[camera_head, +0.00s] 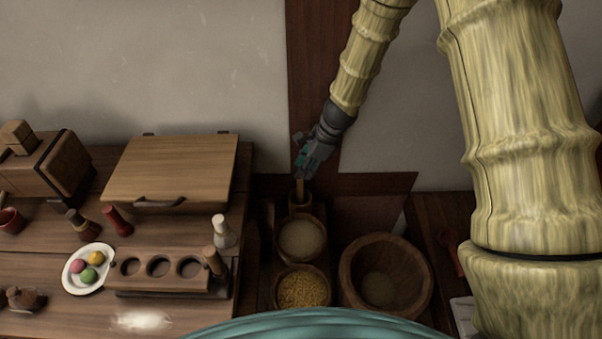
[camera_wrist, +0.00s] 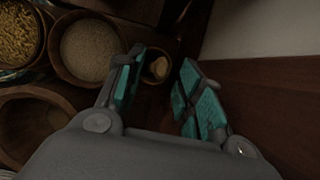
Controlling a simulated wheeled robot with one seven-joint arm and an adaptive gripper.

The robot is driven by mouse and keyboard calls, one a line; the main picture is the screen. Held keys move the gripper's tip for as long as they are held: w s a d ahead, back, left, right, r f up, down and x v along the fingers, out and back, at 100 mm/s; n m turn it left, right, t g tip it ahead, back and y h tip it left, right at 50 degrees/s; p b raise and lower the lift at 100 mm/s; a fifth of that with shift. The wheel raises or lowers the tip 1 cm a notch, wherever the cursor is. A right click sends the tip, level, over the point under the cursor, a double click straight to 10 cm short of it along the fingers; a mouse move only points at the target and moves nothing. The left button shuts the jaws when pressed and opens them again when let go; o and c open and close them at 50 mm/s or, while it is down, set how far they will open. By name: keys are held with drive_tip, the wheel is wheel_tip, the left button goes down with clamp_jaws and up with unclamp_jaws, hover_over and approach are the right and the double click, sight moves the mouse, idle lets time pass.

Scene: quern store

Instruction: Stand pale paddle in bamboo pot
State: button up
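The bamboo pot (camera_head: 300,206) is a small round wooden vessel at the back of the low shelf, behind the bowls. A pale upright piece, apparently the paddle (camera_head: 300,188), rises from the pot towards my gripper (camera_head: 303,165). In the wrist view, my gripper's teal-padded fingers (camera_wrist: 163,60) are spread apart with nothing clasped between them. The pot (camera_wrist: 149,76) shows beyond and between the fingertips, with the paddle's tan end (camera_wrist: 160,67) inside its rim. The paddle's lower part is hidden in the pot.
A bowl of pale grain (camera_head: 302,238), a bowl of yellow grain (camera_head: 303,290) and a large empty-looking wooden bowl (camera_head: 385,278) stand in front of the pot. The left table (camera_head: 50,262) holds a holed rack (camera_head: 165,275) and a plate of coloured balls (camera_head: 88,268). A wall rises behind.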

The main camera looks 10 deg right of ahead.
drive_tip(key=v, duration=0.8)
drive_tip(key=shift+f, duration=0.1)
idle(0.7)
drive_tip(key=s+d+f+n+g+h+p, duration=0.1)
drive_tip(key=s+d+f+n+h+p, duration=0.15)
drive_tip(key=s+f+n, duration=0.55)
drive_tip(key=s+d+f+n+g+h+p, duration=0.15)
drive_tip(key=s+d+f+p, duration=0.25)
drive_tip(key=s+f, duration=0.55)
drive_tip(key=s+a+r+n+t+p, duration=0.1)
drive_tip(key=s+n+p, duration=0.3)
drive_tip(key=s+n, duration=0.6)
drive_tip(key=s+a, duration=0.1)
drive_tip(key=s, duration=1)
drive_tip(key=shift+s+a+n, duration=0.2)
drive_tip(key=shift+a+n, duration=0.1)
drive_tip(key=shift+n, duration=0.05)
drive_tip(key=shift+t, duration=0.25)
